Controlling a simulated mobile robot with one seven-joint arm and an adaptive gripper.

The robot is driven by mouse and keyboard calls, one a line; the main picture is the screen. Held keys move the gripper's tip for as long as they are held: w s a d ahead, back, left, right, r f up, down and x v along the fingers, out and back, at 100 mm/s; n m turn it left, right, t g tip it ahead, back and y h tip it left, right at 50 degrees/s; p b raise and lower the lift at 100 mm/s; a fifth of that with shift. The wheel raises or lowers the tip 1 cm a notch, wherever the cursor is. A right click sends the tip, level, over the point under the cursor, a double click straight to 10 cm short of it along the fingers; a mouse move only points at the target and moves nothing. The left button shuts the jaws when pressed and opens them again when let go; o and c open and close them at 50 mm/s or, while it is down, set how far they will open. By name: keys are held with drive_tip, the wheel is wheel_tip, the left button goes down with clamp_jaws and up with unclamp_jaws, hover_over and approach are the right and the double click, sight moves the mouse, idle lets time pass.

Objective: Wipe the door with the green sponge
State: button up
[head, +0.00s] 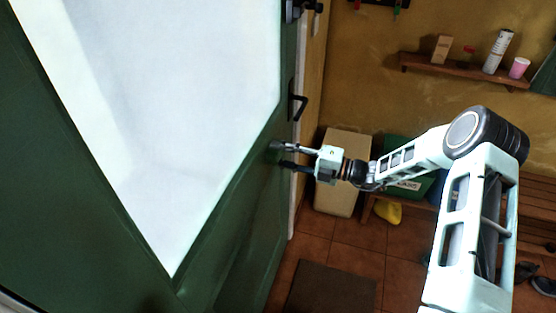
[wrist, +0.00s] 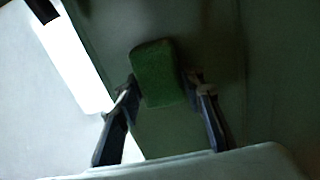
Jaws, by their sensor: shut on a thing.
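The door (head: 235,215) is dark green with a large white pane (head: 180,110), and it fills the left half of the head view. Its black handle (head: 298,106) is on the right edge. My gripper (head: 280,156) is at the door's right part, below the handle. In the wrist view, my gripper (wrist: 165,88) is shut on the green sponge (wrist: 158,72), with a finger on each side. The sponge is at or very near the door's green surface; I cannot tell if it touches. In the head view the sponge is hard to make out against the green door.
A wooden shelf (head: 465,72) with cups and a small box is on the yellow wall at right. Below are a beige cabinet (head: 342,170), a green crate (head: 400,150) and a wooden bench (head: 540,200). A dark mat (head: 330,288) lies on the tiled floor.

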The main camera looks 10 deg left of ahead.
drive_tip(key=shift+w+d, duration=0.15)
drive_tip(key=shift+w, duration=0.7)
drive_tip(key=d, duration=0.6)
drive_tip(key=shift+s+p, duration=0.25)
drive_tip(key=shift+p, duration=0.05)
drive_tip(key=shift+d, duration=0.15)
drive_tip(key=shift+s+d, duration=0.1)
drive_tip(key=shift+d, duration=1.25)
